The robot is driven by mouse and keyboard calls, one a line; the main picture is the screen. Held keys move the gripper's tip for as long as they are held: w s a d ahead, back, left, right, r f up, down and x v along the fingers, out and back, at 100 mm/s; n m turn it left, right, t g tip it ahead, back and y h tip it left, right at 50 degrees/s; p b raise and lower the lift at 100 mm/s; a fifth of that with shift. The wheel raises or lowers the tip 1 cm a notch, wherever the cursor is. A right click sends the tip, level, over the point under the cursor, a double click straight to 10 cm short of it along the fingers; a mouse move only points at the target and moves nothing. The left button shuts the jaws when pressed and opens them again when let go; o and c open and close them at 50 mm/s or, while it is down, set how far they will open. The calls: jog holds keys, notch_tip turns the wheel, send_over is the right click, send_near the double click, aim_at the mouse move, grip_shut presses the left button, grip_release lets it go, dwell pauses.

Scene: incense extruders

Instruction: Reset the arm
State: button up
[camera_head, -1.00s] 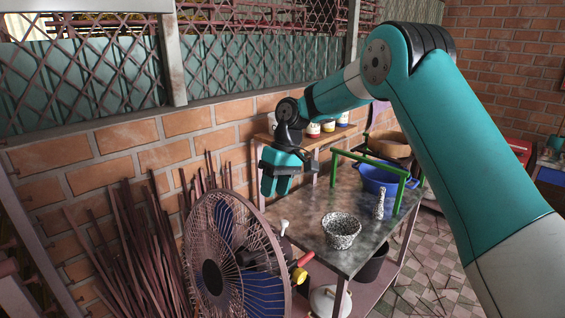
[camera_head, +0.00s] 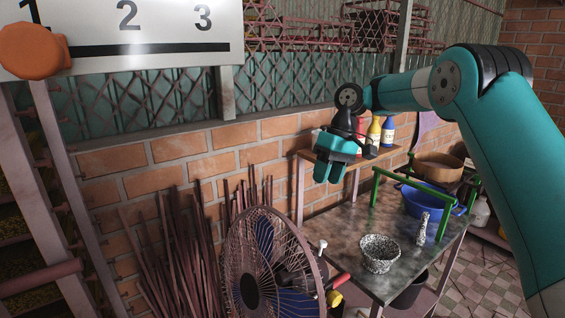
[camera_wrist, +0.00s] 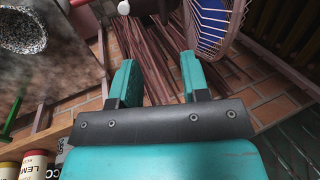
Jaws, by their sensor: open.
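My gripper (camera_head: 329,174) hangs in the air above the far left part of the metal table (camera_head: 342,229), with its fingers pointing down. In the wrist view my gripper (camera_wrist: 157,82) shows two teal fingers spread apart with nothing between them. My arm reaches in from the right side of the head view, raised at the elbow and clear of the things on the table.
A fan (camera_head: 262,270) stands left of the table, before leaning sticks (camera_head: 165,250). The table holds a speckled bowl (camera_head: 380,254), a speckled pestle (camera_head: 422,229), a green frame (camera_head: 375,188) and a blue basin (camera_head: 420,205). Bottles (camera_head: 388,131) stand on a shelf behind.

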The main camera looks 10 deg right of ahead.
jog(key=s+a+r+n+b, duration=0.1)
jog(key=s+a+b, duration=0.2)
jog(key=s+a, duration=0.3)
jog(key=s+a+b, duration=0.2)
jog(key=s+a, duration=0.1)
jog(key=s, duration=0.5)
jog(key=s+f+b, duration=0.2)
jog(key=s+f, duration=0.2)
jog(key=s, duration=0.6)
jog(key=s+a+f+n+t+b, duration=0.1)
jog(key=s+f, duration=0.3)
jog(key=s, duration=0.7)
jog(key=shift+n+b, duration=0.3)
jog(key=shift+b, duration=0.45)
